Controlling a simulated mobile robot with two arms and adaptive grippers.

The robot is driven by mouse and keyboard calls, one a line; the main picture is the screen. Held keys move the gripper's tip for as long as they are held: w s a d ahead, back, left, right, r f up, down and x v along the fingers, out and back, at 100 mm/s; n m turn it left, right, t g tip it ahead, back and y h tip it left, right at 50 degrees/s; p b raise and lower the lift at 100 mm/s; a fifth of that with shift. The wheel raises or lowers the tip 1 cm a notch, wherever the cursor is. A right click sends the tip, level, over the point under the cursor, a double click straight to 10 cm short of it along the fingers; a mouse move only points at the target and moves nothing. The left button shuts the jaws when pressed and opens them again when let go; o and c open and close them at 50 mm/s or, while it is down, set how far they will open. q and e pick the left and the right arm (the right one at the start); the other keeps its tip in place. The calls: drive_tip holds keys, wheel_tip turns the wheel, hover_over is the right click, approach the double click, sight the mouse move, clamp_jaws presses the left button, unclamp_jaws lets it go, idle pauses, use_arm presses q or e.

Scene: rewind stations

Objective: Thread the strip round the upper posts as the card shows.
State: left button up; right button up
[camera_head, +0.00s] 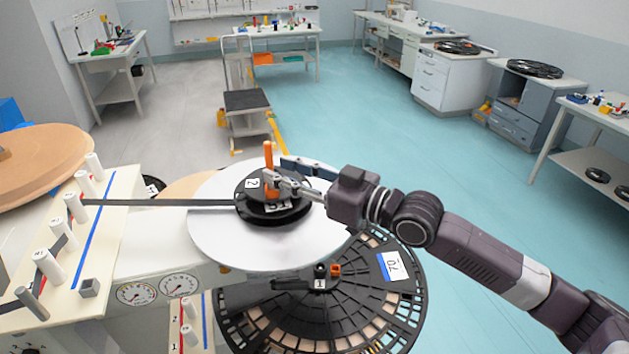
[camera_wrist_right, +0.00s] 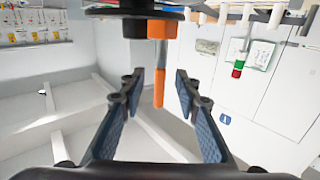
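Several white upper posts (camera_head: 62,232) stand on a cream panel (camera_head: 118,200) at the left of the head view. A dark strip (camera_head: 160,203) runs nearly level from the posts to a black reel (camera_head: 252,190) on a pale disc (camera_head: 215,235). Short dark pieces show between the lower posts; I cannot tell their exact path. My right gripper (camera_head: 280,178) is at an orange peg (camera_head: 269,155) on the reel. In the right wrist view, its fingers (camera_wrist_right: 160,92) are apart on either side of the orange peg (camera_wrist_right: 158,75), with gaps. My left gripper and the card are not visible.
A large black slotted reel (camera_head: 395,315) lies below the pale disc. A tan disc (camera_head: 40,160) is at the far left. Two gauges (camera_head: 137,294) sit on the station front. The teal floor (camera_head: 430,170) to the right is clear.

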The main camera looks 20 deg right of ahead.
drive_tip(key=v, duration=0.8)
drive_tip(key=shift+s+d, duration=0.2)
